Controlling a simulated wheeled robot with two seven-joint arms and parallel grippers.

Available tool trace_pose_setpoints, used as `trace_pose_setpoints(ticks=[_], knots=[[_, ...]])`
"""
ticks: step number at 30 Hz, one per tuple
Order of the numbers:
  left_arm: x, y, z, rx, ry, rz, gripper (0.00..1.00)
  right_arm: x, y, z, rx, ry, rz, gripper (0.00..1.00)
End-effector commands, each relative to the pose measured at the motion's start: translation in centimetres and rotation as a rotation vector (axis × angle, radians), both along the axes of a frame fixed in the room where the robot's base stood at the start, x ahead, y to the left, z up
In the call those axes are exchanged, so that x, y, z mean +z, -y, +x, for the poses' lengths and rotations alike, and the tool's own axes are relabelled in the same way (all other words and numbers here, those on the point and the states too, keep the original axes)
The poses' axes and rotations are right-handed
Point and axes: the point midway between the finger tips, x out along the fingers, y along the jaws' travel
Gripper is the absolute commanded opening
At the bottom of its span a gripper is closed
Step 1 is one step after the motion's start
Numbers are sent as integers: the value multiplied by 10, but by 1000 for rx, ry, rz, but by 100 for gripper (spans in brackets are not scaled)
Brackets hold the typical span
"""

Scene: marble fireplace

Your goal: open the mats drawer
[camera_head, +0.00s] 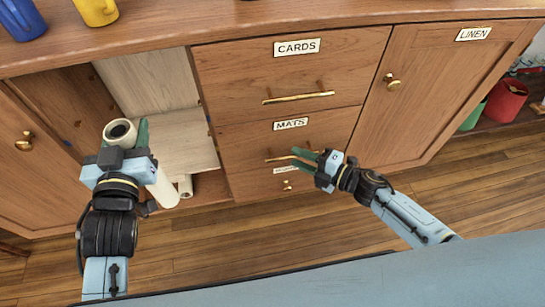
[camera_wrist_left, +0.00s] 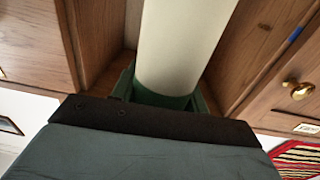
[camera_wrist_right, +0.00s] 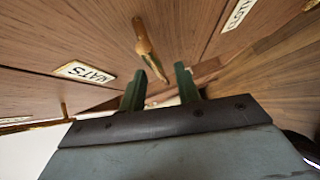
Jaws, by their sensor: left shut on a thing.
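The mats drawer (camera_head: 242,145) has a white MATS label (camera_head: 291,124) and a brass bar handle (camera_head: 278,159). Its front looks flush with the cabinet. My right gripper (camera_head: 306,160) is open at the right part of this handle. In the right wrist view, the handle (camera_wrist_right: 146,45) reaches toward the gap between the open fingers (camera_wrist_right: 160,88); contact cannot be told. My left gripper (camera_head: 126,140) is shut on a cream roll (camera_head: 163,188), which also fills the middle of the left wrist view (camera_wrist_left: 180,45).
The CARDS drawer (camera_head: 225,75) is above, and a small drawer (camera_head: 286,185) with a partly hidden label is below. The LINEN door (camera_head: 420,90) is shut at right. The left compartment (camera_head: 140,85) is open. Blue (camera_head: 21,18) and yellow (camera_head: 97,10) mugs stand on top.

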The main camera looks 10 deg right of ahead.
Motion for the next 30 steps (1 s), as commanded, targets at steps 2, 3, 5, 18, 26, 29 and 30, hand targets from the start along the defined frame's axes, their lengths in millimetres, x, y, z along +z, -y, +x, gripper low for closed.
trace_pose_setpoints(ticks=[2,3,5,18,26,29,30], knots=[[-5,0,0,0,2,0,5,-3,-8,8,1,1,2,32],[-6,0,0,0,2,0,5,-4,-11,10,0,1,1,32],[-7,0,0,0,2,0,5,-4,-14,13,0,-1,-1,32],[-8,0,0,0,2,0,5,-4,-18,16,0,-1,0,23],[-8,0,0,0,2,0,5,-4,-18,16,0,-1,0,0],[-8,0,0,0,2,0,5,-4,-18,16,0,-1,0,0],[-8,0,0,0,2,0,5,-4,-18,16,0,-1,0,0]])
